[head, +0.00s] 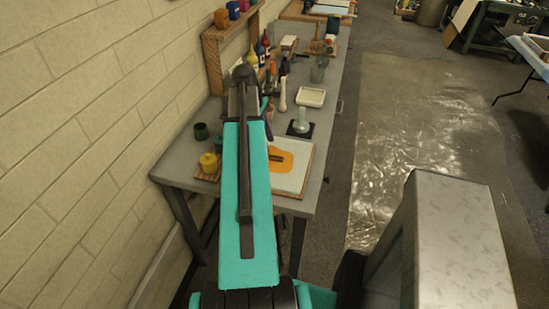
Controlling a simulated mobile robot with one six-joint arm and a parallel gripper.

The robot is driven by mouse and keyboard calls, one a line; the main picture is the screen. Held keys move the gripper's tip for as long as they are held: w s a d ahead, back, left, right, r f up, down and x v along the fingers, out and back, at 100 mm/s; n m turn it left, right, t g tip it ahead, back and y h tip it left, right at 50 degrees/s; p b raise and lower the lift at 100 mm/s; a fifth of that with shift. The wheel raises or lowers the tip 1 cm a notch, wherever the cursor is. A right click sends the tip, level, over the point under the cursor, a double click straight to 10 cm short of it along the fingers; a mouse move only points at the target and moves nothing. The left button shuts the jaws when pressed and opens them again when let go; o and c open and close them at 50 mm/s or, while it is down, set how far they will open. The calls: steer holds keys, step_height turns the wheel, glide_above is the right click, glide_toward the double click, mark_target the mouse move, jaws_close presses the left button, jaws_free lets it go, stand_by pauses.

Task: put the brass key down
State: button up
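I cannot make out a brass key anywhere in the head view. My teal and black arm reaches over the bench and covers part of it. My gripper is not clearly visible; the arm hides the area where its end would be, so I cannot see whether it holds anything. A pale tray (291,184) with an orange patch lies at the near right of the grey bench (180,165). A small dark shape shows on the orange patch, too small to identify.
A yellow pot (208,162) and a dark green cup (201,131) stand left of my arm. A glass flask (302,122) on a dark base and a white dish (311,97) stand to the right. Bottles and a wooden rack (213,62) line the wall.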

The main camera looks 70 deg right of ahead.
mark_target(272, 156)
steer(key=shift+f, duration=0.15)
steer(key=shift+s+a+f+p, duration=0.2)
steer(key=shift+f+p, duration=0.2)
steer(key=shift+f, duration=0.15)
steer(key=shift+s+a+f+p, duration=0.1)
steer(key=shift+s+f+p, duration=0.1)
steer(key=shift+f+p, duration=0.25)
steer(key=shift+p+x, duration=0.35)
steer(key=shift+x, duration=1.05)
jaws_close()
